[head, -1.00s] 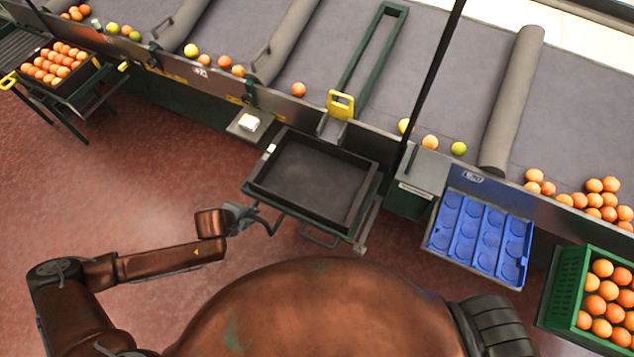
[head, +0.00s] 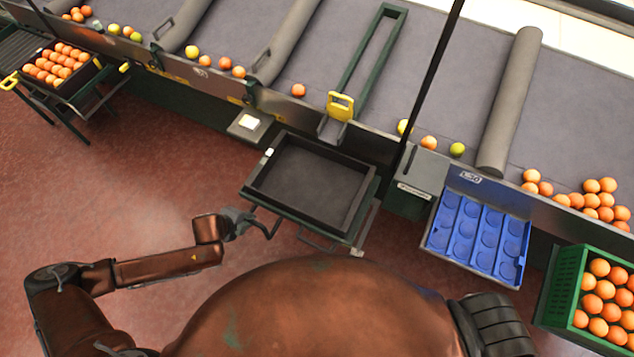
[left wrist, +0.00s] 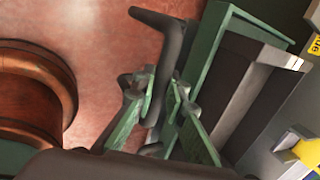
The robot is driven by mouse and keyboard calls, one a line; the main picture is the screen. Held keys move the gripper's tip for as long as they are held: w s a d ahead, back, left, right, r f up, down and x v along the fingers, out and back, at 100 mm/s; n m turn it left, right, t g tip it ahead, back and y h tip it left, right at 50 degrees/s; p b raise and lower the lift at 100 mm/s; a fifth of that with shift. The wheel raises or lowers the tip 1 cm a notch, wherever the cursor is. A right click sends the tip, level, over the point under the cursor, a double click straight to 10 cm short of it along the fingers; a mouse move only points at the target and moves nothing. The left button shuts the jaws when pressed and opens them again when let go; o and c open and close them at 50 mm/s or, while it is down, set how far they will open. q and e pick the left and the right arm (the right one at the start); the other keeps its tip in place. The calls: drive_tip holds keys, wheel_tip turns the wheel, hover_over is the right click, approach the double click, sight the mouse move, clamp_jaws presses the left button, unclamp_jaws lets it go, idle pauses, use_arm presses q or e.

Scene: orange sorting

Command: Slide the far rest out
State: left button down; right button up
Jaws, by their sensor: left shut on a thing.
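A green-framed rest (head: 322,241) with an empty black tray (head: 268,206) on it stands against the near side of the conveyor, in the middle of the head view. A dark bent handle (head: 270,231) sticks out at its left front corner. My left gripper (head: 240,222) is shut on this handle. In the left wrist view my left gripper's green fingers (left wrist: 157,107) close around the dark handle (left wrist: 170,55), with the green frame (left wrist: 212,50) and tray wall beside it. My right gripper is not in view.
A stand with a crate of oranges (head: 78,88) is at the far left. A blue tray (head: 432,243) and a green crate of oranges (head: 564,285) stand at the right. Oranges lie on the grey conveyor (head: 430,65). The red floor (head: 120,190) left of the rest is clear.

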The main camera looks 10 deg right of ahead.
use_arm(q)
drive_tip(key=s+a+p, duration=0.4)
drive_tip(key=s+a, duration=0.1)
drive_tip(key=s, duration=0.2)
drive_tip(key=shift+a+p, duration=0.3)
drive_tip(key=shift+p, duration=0.05)
drive_tip(key=c, duration=1.6)
unclamp_jaws()
wheel_tip(320, 180, up, 7)
drive_tip(key=p, duration=0.8)
